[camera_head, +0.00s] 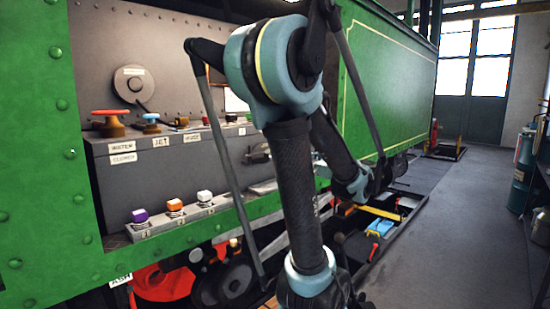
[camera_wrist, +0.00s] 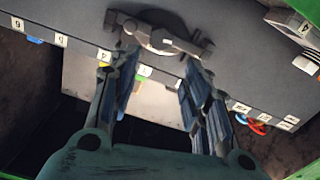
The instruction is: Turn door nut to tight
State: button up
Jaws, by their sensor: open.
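The door nut (camera_wrist: 163,40) is a grey metal hub with a crossbar and a small white mark, set on the face of a dark grey housing. It sits at the top middle of the wrist view. My gripper (camera_wrist: 160,58) is open, with one finger on each side of the hub. The fingertips reach close to the crossbar; I cannot tell whether they touch it. Nothing shows gripped between the fingers. In the head view my arm covers much of the area, and I cannot make out the fingers there.
Purple, orange and white knobs (camera_head: 204,197) stand on a ledge below. The green tram side (camera_head: 395,85) runs right. Open floor (camera_head: 470,200) lies beside it.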

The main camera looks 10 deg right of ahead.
jog(key=x, duration=1.4)
jog(key=shift+w+a, duration=0.25)
jog(key=shift+w, duration=0.05)
